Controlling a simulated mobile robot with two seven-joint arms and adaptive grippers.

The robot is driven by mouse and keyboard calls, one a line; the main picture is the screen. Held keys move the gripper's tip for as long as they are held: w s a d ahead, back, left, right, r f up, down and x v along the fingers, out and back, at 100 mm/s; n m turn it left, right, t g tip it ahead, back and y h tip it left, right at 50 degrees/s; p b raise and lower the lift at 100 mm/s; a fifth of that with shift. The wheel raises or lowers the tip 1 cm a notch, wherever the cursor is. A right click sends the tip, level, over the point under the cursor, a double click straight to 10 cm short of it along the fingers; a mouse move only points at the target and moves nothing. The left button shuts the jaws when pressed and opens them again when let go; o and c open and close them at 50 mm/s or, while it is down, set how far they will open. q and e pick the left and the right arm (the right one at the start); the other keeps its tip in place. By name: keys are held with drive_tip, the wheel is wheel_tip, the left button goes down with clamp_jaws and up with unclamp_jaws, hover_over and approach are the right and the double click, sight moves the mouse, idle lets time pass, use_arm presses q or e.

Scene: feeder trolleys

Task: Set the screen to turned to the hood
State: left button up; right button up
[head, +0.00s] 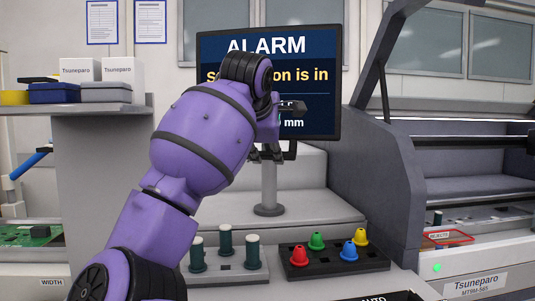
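The screen (322,75) stands on a grey post (269,188) in the middle of the head view. Its face is toward me and reads ALARM, with the lower text partly covered by my arm. The grey machine hood (387,150) is to the right of the screen.
A block with red, green, blue and yellow nozzles (338,262) and a block with dark green cylinders (225,266) stand below the screen. White boxes (88,70) sit on a cabinet at left. A red-rimmed tray (447,239) lies at right.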

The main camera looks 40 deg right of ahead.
drive_tip(key=shift+w+d+f, duration=0.15)
drive_tip(key=shift+d+f, duration=0.05)
clamp_jaws()
idle(0.4)
